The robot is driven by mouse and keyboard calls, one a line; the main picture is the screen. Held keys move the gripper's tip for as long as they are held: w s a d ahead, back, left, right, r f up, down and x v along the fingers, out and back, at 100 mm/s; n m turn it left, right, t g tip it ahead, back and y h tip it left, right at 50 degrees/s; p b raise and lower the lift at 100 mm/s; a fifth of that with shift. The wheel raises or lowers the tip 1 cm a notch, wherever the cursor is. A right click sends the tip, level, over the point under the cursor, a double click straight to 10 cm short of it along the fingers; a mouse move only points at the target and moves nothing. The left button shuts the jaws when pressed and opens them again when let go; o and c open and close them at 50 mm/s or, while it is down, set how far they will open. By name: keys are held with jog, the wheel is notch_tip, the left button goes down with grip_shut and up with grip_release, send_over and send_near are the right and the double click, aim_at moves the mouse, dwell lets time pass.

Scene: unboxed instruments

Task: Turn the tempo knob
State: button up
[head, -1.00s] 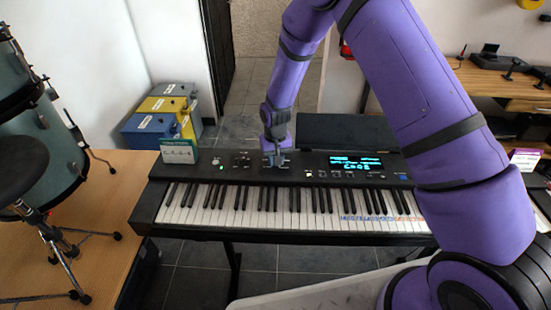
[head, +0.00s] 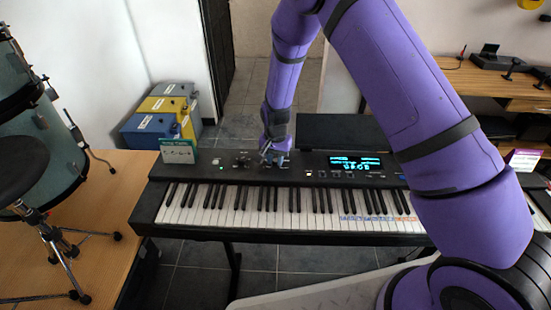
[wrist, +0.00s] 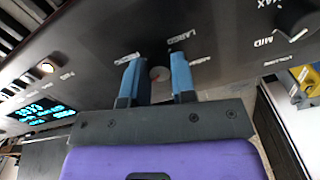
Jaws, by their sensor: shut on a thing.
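In the head view, my gripper (head: 273,157) reaches down to the panel of the black keyboard (head: 225,172), left of the lit display (head: 354,163). The knob is hard to make out there behind the fingers.
A second knob (wrist: 298,17), with MID and MAX by it, sits on the same panel. A green-topped card (head: 177,151) stands at the panel's left end. Blue, yellow and grey boxes (head: 160,112) are behind it. Drums stand at the left.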

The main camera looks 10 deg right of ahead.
aim_at(275, 160)
dwell(0.3)
jog(key=o, duration=0.9)
notch_tip(275, 160, up, 11)
jog(key=shift+f, duration=0.1)
